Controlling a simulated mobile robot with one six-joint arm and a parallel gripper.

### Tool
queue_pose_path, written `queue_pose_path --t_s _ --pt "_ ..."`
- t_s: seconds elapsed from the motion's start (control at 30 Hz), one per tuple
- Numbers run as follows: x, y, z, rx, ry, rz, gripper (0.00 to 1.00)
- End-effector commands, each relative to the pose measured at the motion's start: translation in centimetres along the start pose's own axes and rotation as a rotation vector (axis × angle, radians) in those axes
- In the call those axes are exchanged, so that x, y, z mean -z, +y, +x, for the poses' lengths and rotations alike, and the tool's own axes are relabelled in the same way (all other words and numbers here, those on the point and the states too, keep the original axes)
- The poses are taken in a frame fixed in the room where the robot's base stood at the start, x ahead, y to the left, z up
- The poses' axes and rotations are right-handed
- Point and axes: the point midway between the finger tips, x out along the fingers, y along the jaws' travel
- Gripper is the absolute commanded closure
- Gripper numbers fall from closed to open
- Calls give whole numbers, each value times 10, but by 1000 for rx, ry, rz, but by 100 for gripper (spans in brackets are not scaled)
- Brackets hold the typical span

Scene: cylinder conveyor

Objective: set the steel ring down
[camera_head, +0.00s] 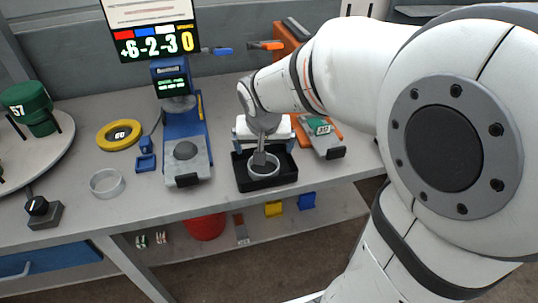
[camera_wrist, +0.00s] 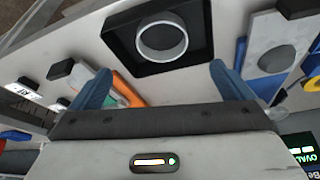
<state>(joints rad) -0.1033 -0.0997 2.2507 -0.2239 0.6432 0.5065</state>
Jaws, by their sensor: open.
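A steel ring (camera_head: 264,176) lies in a black tray (camera_head: 242,182) on the bench. In the wrist view the ring (camera_wrist: 142,46) sits flat inside the tray (camera_wrist: 196,20), apart from its walls. My gripper (camera_wrist: 160,70) is open, its two blue fingers spread and nothing between them. In the head view my gripper (camera_head: 260,152) is over the tray and partly covers the ring's far side. The wrist view shows the ring ahead of the fingertips and clear of both.
A blue device (camera_head: 185,150) with a grey plate stands left of the tray. An orange and grey device (camera_head: 322,135) stands right.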

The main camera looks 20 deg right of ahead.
Motion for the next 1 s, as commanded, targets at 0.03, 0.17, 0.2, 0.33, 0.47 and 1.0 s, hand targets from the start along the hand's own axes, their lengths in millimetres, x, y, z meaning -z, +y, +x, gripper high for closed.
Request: queue_pose_path --t_s 0.03,0.17,0.2,0.33,0.47,1.0 --pt "-9 6 -8 1 -7 -12 0" --pt "-50 27 -30 11 -60 -80 0" --pt "-65 32 -36 18 -77 -104 0" --pt "-107 45 -51 47 -129 -179 0" --pt "-130 51 -57 72 -158 -226 0" --pt "-129 53 -77 77 -159 -240 0"
